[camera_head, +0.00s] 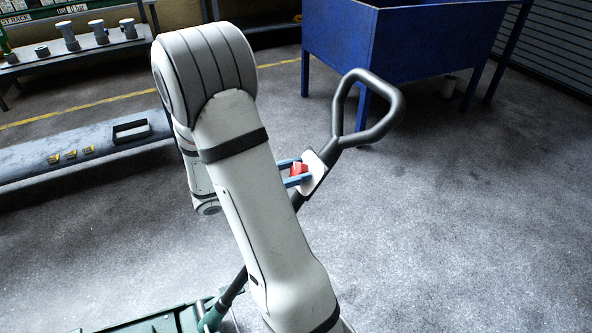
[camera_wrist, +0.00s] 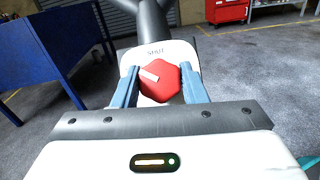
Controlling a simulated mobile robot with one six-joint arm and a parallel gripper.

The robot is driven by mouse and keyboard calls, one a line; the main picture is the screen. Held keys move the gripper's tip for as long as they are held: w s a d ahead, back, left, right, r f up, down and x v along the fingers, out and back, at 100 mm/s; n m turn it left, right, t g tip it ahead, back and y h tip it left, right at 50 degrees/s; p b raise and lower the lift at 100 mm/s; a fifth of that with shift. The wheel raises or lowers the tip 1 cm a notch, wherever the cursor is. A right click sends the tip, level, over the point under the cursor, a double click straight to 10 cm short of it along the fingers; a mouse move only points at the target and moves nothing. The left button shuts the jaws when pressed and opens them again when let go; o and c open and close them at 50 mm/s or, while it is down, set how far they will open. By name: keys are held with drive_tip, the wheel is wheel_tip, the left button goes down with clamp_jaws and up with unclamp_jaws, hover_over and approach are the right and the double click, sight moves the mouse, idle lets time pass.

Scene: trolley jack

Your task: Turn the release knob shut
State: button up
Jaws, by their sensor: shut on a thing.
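The red release knob (camera_wrist: 162,84) sits on a white plate (camera_wrist: 157,51) on the jack's handle, with a dark word above it that looks like "SHUT". A pale pointer mark on the knob points up and left, off that word. My gripper (camera_wrist: 159,88) has its two blue fingers on either side of the knob, shut on it. In the head view the knob (camera_head: 298,170) shows between the blue fingers, partly hidden. The dark handle (camera_head: 369,135) ends in a loop above the plate. The green jack body (camera_head: 165,321) is at the bottom, partly cut off.
A blue bin on legs (camera_head: 400,45) stands behind the handle. A shelf (camera_head: 80,152) with small yellow items and a dark tray is at the left. Open grey floor lies to the right. A red cabinet (camera_wrist: 228,10) is far back.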

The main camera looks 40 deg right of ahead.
drive_tip(key=shift+m, duration=0.3)
drive_tip(key=m+g+y, duration=0.1)
drive_tip(key=m, duration=0.2)
drive_tip(key=m+g+y, duration=0.1)
drive_tip(key=m+g, duration=0.1)
drive_tip(key=m, duration=0.1)
drive_tip(key=shift+g, duration=0.3)
drive_tip(key=m+g+y, duration=0.1)
drive_tip(key=m+y, duration=0.1)
drive_tip(key=m, duration=0.1)
drive_tip(key=m+y, duration=0.2)
drive_tip(key=m, duration=0.2)
drive_tip(key=shift+g+p, duration=0.35)
drive_tip(key=shift+g, duration=0.05)
drive_tip(key=o, duration=1)
drive_tip(key=shift+w, duration=0.1)
drive_tip(key=p+v, duration=0.1)
drive_tip(key=v, duration=0.6)
drive_tip(key=shift+w+a+r, duration=0.15)
drive_tip(key=shift+w, duration=0.1)
